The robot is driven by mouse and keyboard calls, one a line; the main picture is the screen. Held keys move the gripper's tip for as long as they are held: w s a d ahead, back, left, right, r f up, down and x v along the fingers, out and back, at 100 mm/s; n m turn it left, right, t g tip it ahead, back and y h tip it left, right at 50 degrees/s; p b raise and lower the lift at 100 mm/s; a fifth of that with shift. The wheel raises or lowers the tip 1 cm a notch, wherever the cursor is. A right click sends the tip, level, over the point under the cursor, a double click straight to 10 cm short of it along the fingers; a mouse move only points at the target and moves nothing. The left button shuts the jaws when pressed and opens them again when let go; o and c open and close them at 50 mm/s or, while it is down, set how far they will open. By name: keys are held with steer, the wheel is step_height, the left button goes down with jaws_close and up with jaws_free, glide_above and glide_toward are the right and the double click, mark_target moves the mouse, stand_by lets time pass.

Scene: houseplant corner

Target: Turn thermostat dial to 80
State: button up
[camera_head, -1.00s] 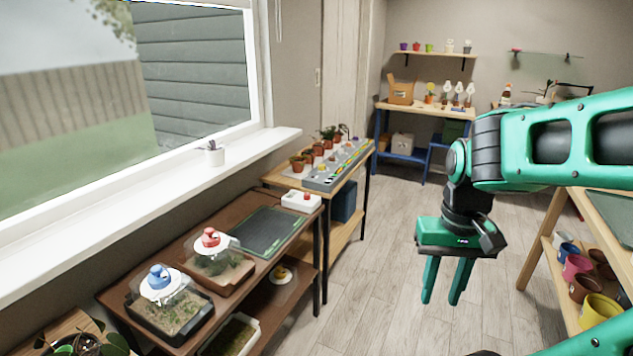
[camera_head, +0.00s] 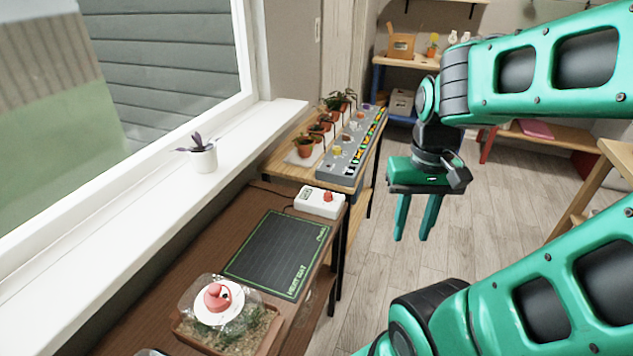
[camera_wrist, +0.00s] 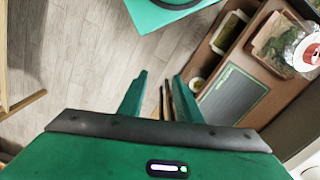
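A white box with a red dial (camera_head: 327,197) sits at the far right corner of the brown table, behind the dark mat; it looks like the thermostat, but its markings are too small to read. My gripper (camera_head: 412,238) hangs fingers-down over the floor to the right of this box, apart from it. In the wrist view its two fingers (camera_wrist: 160,100) are spread with nothing between them. The thermostat box cannot be made out in the wrist view.
The dark heat mat (camera_head: 277,252) lies on the brown table, with a covered seed tray (camera_head: 225,318) in front. A grey panel with coloured knobs (camera_head: 345,160) and potted plants (camera_head: 305,148) stand on the table behind. A potted plant (camera_head: 203,158) is on the windowsill. Floor right of the table is open.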

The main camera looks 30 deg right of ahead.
steer(key=shift+w+a, duration=0.15)
steer(key=shift+w, duration=0.35)
steer(key=o, duration=0.3)
steer(key=shift+s+r, duration=0.15)
steer(key=shift+s, duration=0.05)
steer(key=n, duration=2.1)
glide_above(328, 193)
step_height(328, 193, down, 7)
steer(key=shift+t, duration=0.3)
step_height(328, 193, down, 10)
steer(key=shift+s+f, duration=0.15)
steer(key=c, duration=1)
